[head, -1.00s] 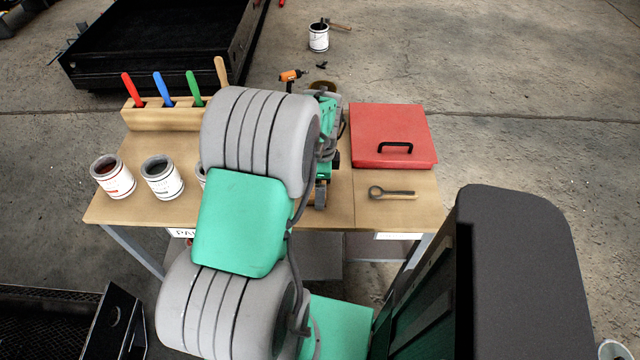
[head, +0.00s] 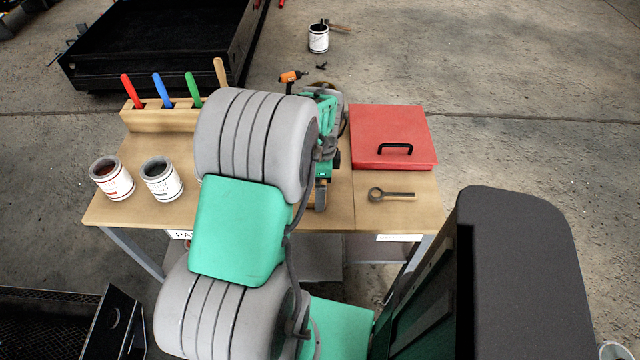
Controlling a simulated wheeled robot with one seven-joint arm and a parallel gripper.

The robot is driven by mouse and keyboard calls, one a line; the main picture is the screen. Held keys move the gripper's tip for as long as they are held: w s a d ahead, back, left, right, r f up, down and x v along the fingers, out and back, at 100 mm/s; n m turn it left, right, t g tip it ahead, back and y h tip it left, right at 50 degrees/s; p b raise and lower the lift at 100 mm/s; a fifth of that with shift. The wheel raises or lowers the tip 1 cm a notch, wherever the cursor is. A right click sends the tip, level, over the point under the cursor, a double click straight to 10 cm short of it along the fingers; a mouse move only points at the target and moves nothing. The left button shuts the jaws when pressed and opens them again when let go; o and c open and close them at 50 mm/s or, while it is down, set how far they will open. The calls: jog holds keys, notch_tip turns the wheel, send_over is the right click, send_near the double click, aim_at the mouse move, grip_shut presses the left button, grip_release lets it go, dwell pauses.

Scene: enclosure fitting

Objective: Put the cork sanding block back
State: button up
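I cannot make out the cork sanding block in the head view; my own arm covers the middle of the table. My gripper (head: 321,196) points down at the table's middle, just right of my big grey arm joint. Only a small part of it shows, so its fingers and anything between them cannot be made out. The wooden table (head: 140,209) lies under it. A red case (head: 385,130) with a black handle lies to the right of my gripper, shut.
A wooden rack (head: 160,120) with coloured-handled tools stands at the back left. Two open paint cans, one (head: 112,178) and another (head: 162,179), stand at the front left. A ring-ended metal tool (head: 392,194) lies front right. An orange tool (head: 291,77) shows behind my arm.

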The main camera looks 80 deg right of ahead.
notch_tip(320, 180, up, 11)
jog(key=w+a+r+n, duration=0.1)
jog(key=w+a+n, duration=0.25)
jog(key=w, duration=0.45)
jog(key=w+a+r+n, duration=0.1)
jog(key=w+a+n, duration=0.2)
jog(key=w+n, duration=0.3)
jog(key=w+a+r+n+h, duration=0.1)
jog(key=w+a+r+n, duration=0.1)
jog(key=w+a+n, duration=0.8)
jog(key=w+a+n+t, duration=0.1)
jog(key=a+n+t, duration=0.1)
jog(key=a+n, duration=1.2)
jog(key=a+f, duration=0.1)
jog(key=a, duration=1)
jog(key=shift+w+y, duration=0.4)
